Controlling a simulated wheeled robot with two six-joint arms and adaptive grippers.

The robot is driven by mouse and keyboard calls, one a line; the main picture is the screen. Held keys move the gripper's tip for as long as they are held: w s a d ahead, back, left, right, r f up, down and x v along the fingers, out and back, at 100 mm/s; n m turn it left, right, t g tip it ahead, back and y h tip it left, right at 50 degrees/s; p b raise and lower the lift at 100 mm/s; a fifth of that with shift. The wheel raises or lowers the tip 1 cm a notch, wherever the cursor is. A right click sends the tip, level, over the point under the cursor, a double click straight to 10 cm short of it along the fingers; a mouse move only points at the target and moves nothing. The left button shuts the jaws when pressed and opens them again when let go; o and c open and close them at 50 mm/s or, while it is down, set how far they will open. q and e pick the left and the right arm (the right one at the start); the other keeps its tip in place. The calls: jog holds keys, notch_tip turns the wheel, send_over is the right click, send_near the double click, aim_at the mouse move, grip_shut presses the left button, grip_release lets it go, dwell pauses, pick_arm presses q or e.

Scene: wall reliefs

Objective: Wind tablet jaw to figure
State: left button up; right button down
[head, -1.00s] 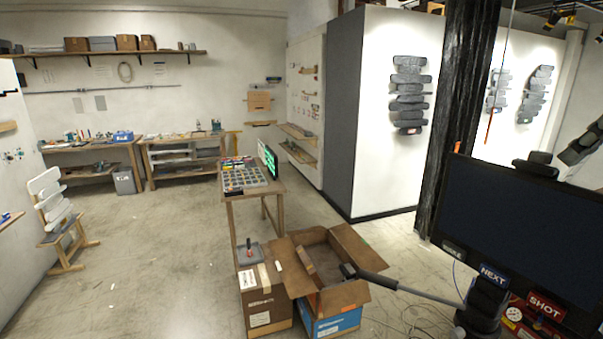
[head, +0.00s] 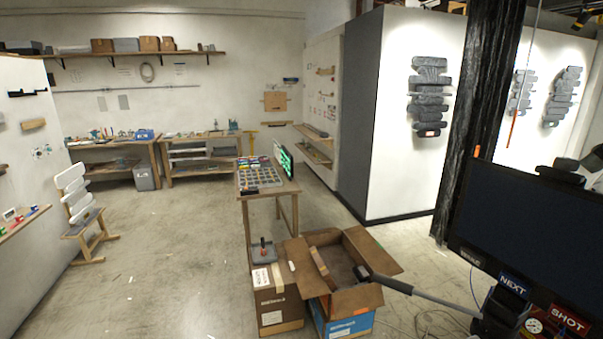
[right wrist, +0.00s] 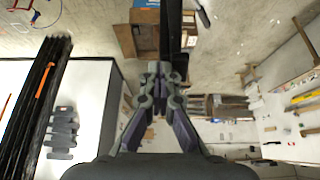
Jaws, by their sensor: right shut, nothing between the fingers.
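Dark grey reliefs of stacked slabs hang on the white walls: a near one (head: 429,98) and two farther ones, a narrow one (head: 519,93) and a broader one (head: 562,98). The near one also seems to show at the left of the right wrist view (right wrist: 62,132). A small grey plate with a red-topped lever (head: 262,252) sits on a cardboard box. I cannot tell which thing is the tablet jaw.
A monitor (head: 530,230) with NEXT and SHOT blocks fills the lower right. A black-wrapped column (head: 484,110) stands behind it. Boxes (head: 345,325) stand in front of a table with a gridded tray (head: 262,178). A white-slab easel (head: 75,195) is at left.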

jog(key=shift+a, duration=0.25)
dwell(0.3)
jog(key=shift+s+a, duration=0.25)
jog(key=shift+a, duration=0.75)
dwell(0.4)
